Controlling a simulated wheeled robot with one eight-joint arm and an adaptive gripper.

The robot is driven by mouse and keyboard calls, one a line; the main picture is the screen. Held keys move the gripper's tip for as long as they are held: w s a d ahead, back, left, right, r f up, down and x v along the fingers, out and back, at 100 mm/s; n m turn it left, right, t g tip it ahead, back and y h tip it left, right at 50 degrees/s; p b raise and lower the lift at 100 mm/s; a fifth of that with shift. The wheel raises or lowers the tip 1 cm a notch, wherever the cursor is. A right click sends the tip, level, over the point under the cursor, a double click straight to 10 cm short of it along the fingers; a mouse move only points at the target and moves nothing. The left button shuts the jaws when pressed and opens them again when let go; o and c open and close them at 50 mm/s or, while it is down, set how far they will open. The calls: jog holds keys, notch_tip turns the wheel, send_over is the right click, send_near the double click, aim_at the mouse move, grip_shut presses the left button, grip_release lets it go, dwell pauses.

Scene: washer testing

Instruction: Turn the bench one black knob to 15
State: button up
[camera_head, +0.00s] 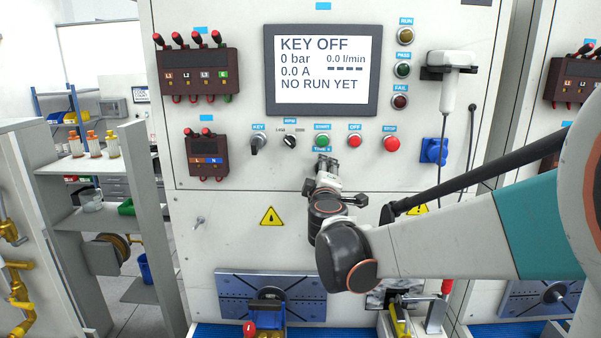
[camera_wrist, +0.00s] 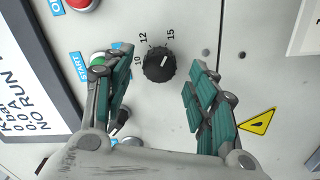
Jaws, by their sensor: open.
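The black knob (camera_wrist: 158,66) is on the panel, with the numbers 10, 12 and 15 around it. Its white mark points to the upper right in the wrist view; I cannot tell exactly which value it reads. My gripper (camera_wrist: 155,92) is open, with one green-padded finger on each side of the view and the knob ahead in the gap. The fingers do not appear to touch it. In the head view my gripper (camera_head: 323,164) is at the panel just below the green start button (camera_head: 322,143), and hides the knob.
A key switch (camera_head: 257,143), a second black knob (camera_head: 289,142), and red off (camera_head: 355,142) and stop (camera_head: 390,143) buttons sit in the row. The screen (camera_head: 321,70) reads KEY OFF. A clamp table (camera_head: 230,293) is below. The panel around the warning triangle (camera_head: 270,216) is mostly clear.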

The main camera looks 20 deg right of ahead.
jog(key=v, duration=1)
jog(key=s+d+f+m+g+b, duration=0.2)
jog(key=s+f+m+g+b, duration=0.4)
jog(key=f, duration=0.5)
jog(key=s+a+f+m+g+y+b, duration=0.1)
jog(key=s+a+f+y+b, duration=0.2)
jog(key=s+a+f+b, duration=0.2)
jog(key=s+a+f+m+g+y+b, duration=0.2)
jog(key=s+a+f+y+b, duration=0.2)
jog(key=s+f, duration=0.8)
notch_tip(320, 180, down, 6)
jog(key=a+b, duration=0.2)
jog(key=shift+a+m+g+b, duration=0.2)
jog(key=shift+m+g+b, duration=0.1)
jog(key=shift+b, duration=0.1)
jog(key=shift+f, duration=0.1)
